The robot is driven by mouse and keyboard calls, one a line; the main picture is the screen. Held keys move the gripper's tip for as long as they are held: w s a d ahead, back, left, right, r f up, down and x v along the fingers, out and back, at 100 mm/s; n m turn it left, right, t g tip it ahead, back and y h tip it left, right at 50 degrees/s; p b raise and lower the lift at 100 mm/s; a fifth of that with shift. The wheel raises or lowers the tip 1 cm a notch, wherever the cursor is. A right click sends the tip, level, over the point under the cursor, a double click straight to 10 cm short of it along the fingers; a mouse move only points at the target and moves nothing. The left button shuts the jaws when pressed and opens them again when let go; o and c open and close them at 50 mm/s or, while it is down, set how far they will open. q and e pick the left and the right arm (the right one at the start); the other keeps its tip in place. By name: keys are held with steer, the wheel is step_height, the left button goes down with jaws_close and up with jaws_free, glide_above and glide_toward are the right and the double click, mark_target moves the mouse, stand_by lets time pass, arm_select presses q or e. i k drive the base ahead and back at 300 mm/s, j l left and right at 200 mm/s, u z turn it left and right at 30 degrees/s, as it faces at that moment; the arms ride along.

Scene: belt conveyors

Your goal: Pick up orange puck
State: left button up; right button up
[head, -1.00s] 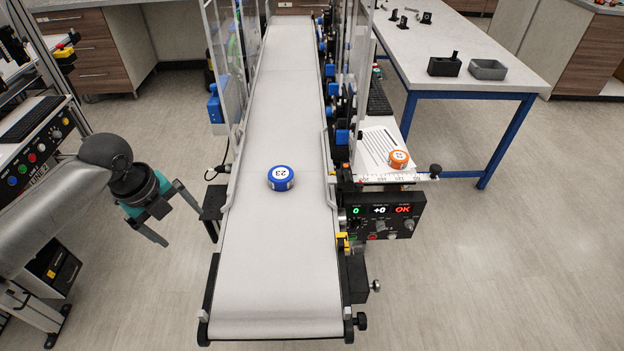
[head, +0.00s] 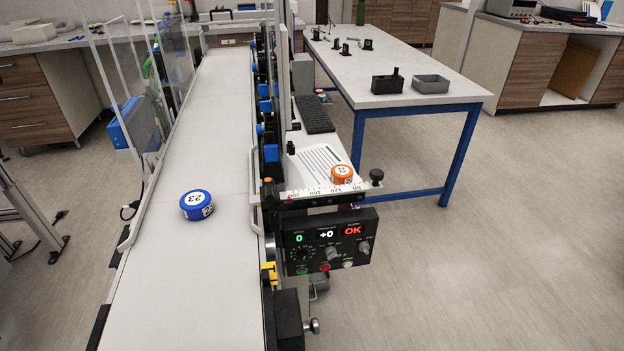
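The orange puck (head: 342,174) has a white label on top. It rests on the small white side plate beside the conveyor, by the ruler edge and above the control panel. A blue puck (head: 197,205) marked 23 lies on the conveyor belt, to the left of the orange puck. Neither of my grippers shows in the head view now.
The conveyor belt (head: 190,290) runs away from me. The control panel (head: 328,243) with knobs and lit displays hangs below the side plate. A black knob (head: 376,176) stands right of the orange puck. A blue-framed table (head: 390,98) stands behind. The floor at right is clear.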

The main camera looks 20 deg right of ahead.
mark_target(341, 174)
steer(key=i+l+u, duration=0.15)
steer(key=l, duration=0.7)
steer(key=i+l+u, duration=0.15)
steer(key=l, duration=0.75)
steer(key=l+u, duration=0.15)
steer(key=l, duration=0.75)
